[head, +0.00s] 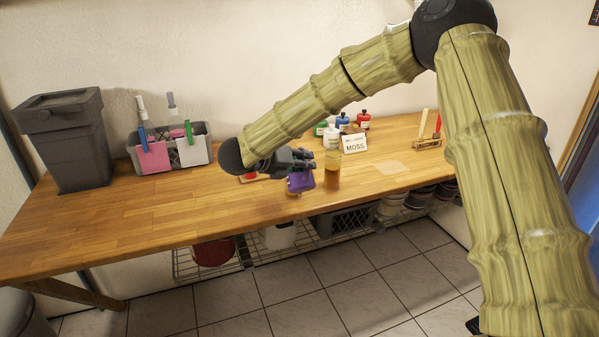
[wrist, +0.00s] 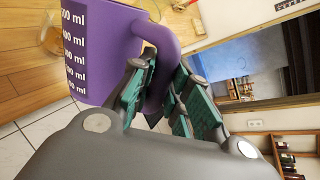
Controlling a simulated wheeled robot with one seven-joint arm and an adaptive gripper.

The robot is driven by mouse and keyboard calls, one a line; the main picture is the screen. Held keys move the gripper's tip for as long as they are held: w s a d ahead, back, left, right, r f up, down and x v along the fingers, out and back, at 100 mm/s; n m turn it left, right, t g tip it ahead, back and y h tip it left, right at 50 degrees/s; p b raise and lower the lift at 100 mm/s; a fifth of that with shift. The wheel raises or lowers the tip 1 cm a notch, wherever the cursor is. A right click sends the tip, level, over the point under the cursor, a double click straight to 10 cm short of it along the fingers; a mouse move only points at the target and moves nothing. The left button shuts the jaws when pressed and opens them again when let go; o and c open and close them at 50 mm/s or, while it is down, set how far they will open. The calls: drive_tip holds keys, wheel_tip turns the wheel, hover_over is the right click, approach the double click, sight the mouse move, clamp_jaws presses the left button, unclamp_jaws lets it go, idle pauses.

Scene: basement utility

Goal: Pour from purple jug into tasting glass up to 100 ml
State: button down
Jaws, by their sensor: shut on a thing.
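The purple jug (head: 300,181) is in my gripper (head: 297,162), near the front edge of the wooden table. In the wrist view the purple jug (wrist: 105,45) shows white ml marks on its side, and the fingers of my gripper (wrist: 158,92) are closed around its handle. The jug looks tilted in the wrist view. The tasting glass (head: 332,170) stands upright on the table just right of the jug, with amber-brown liquid inside. In the wrist view a glass (wrist: 52,36) shows partly at the upper left. I cannot read the liquid level against any mark.
Several bottles (head: 332,136) and a "MOSS" card (head: 355,144) stand behind the glass. A grey caddy (head: 208,150) and a dark bin (head: 70,140) are at the left. A small wooden rack (head: 428,143) is at the right. The table's (head: 130,215) left front is clear.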

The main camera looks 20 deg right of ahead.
drive_tip(key=shift+w+r+p, duration=0.15)
drive_tip(key=shift+r+p, duration=0.15)
drive_tip(key=shift+p, duration=0.05)
drive_tip(key=shift+w+n+g+p, duration=0.3)
drive_tip(key=shift+n+p, duration=0.1)
drive_tip(key=shift+n, duration=0.1)
idle(1.7)
drive_tip(key=shift+s+f+b, duration=0.1)
drive_tip(key=shift+f+b, duration=0.1)
drive_tip(key=shift+b, duration=0.15)
idle(0.7)
drive_tip(key=b, duration=0.2)
drive_tip(key=shift+s+f+m+b, duration=0.25)
drive_tip(key=shift+m+b, duration=0.05)
drive_tip(key=shift+s+m+t+b, duration=0.25)
drive_tip(key=shift+t+b, duration=0.35)
drive_tip(key=shift+b, duration=0.45)
drive_tip(key=shift+r+b, duration=0.15)
drive_tip(key=shift+b, duration=0.25)
drive_tip(key=shift+s+m+b, duration=0.1)
drive_tip(key=shift+m+b, duration=0.15)
drive_tip(key=shift+b, duration=0.2)
drive_tip(key=b, duration=0.2)
drive_tip(key=shift+s+f+m+t+b, duration=0.15)
drive_tip(key=shift+f+m+t+b, duration=0.1)
drive_tip(key=shift+m+t+b, duration=0.1)
drive_tip(key=b, duration=0.3)
drive_tip(key=shift+s+r+m+t+h, duration=0.15)
drive_tip(key=shift+m+t+h, duration=0.2)
drive_tip(key=shift+h, duration=0.05)
